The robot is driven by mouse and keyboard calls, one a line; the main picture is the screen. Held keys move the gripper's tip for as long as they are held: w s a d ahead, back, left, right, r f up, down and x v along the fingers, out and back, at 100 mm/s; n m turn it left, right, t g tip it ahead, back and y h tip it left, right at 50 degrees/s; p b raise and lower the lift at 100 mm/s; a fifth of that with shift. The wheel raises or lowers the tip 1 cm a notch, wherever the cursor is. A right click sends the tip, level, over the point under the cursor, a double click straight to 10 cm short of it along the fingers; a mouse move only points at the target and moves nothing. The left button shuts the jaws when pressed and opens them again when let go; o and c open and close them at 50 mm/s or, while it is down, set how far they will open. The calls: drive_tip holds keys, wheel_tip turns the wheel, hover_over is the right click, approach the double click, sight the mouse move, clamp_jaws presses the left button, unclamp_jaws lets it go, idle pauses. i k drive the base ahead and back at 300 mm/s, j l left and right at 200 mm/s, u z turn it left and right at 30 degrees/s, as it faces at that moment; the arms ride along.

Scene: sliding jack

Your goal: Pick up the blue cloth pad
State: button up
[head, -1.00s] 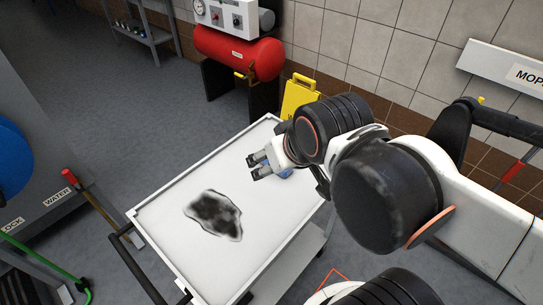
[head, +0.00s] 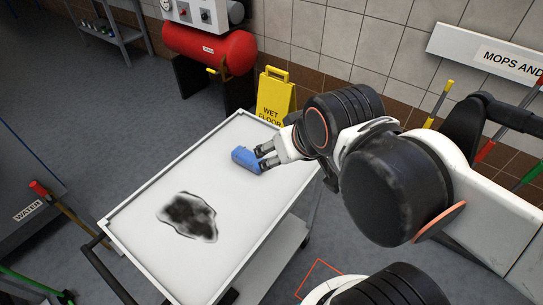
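The blue cloth pad (head: 245,159) is on or just above the white cart top, towards its far right part. My gripper (head: 264,158) is at the pad's right side, with its fingers reaching left to the pad. The fingers touch or nearly touch the pad. Part of the pad by the fingertips is hidden, so I cannot tell whether they are closed on it.
The white cart (head: 140,248) has a raised rim and a dark stain (head: 188,215) on its top. A yellow wet floor sign (head: 274,97) and a red tank (head: 209,50) stand behind it. A red-tipped handle (head: 38,188) is at the left.

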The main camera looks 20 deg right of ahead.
sight(243, 156)
drive_tip(key=i+l+u, duration=0.15)
drive_tip(key=l+u, duration=0.15)
drive_tip(key=u, duration=0.15)
drive_tip(key=i+l+u, duration=0.15)
drive_tip(key=l+u, duration=0.3)
drive_tip(key=j, duration=0.1)
